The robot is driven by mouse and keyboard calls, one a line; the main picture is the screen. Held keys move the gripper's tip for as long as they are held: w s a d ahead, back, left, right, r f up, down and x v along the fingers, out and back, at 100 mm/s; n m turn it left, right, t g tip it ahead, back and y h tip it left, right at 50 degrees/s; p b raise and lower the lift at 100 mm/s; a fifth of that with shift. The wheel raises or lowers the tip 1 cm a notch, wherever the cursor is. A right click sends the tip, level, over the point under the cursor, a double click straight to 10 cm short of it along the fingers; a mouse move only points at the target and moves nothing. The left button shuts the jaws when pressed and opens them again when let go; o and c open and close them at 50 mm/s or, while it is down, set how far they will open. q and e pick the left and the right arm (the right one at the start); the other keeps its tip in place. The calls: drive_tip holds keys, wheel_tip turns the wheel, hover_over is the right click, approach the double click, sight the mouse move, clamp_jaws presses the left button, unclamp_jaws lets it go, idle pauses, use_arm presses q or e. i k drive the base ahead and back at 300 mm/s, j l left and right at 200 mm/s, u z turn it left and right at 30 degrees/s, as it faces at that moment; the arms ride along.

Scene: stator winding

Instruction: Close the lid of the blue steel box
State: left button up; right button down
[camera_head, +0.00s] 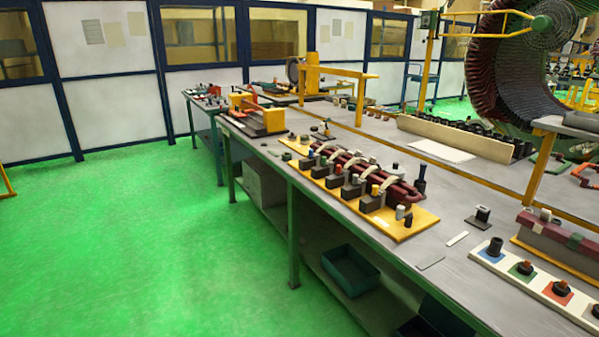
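I cannot make out a blue steel box with a lid for certain. A dark teal box (350,288) stands on the lower shelf under the long bench; it is open at the top and no lid shows on it. A second dark box (424,327) on the same shelf is cut off by the bottom edge and partly hidden by the bench. Neither of my grippers is in the head view.
The long grey bench (455,215) runs from back left to front right. On it are a yellow board (415,225) with dark red bars and clamps, and a white strip (530,286) with coloured squares. Green floor (150,240) at left is clear.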

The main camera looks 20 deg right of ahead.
sight(431, 309)
drive_tip(key=k+l+u, duration=0.15)
drive_tip(key=l, duration=0.3)
drive_tip(key=k+l+u, duration=0.15)
drive_tip(key=l, duration=0.3)
drive_tip(key=k+l+u, duration=0.15)
drive_tip(key=l, duration=0.25)
drive_tip(key=k+l+u, duration=0.15)
drive_tip(key=l, duration=0.25)
drive_tip(key=k+l, duration=0.2)
drive_tip(key=l, duration=0.25)
drive_tip(key=k+l, duration=0.25)
drive_tip(key=l, duration=0.15)
drive_tip(key=k+l, duration=0.2)
drive_tip(key=l, duration=0.25)
drive_tip(key=k+l, duration=0.2)
drive_tip(key=l, duration=0.2)
drive_tip(key=k+l+u, duration=0.1)
drive_tip(key=l, duration=0.35)
drive_tip(key=i, duration=0.3)
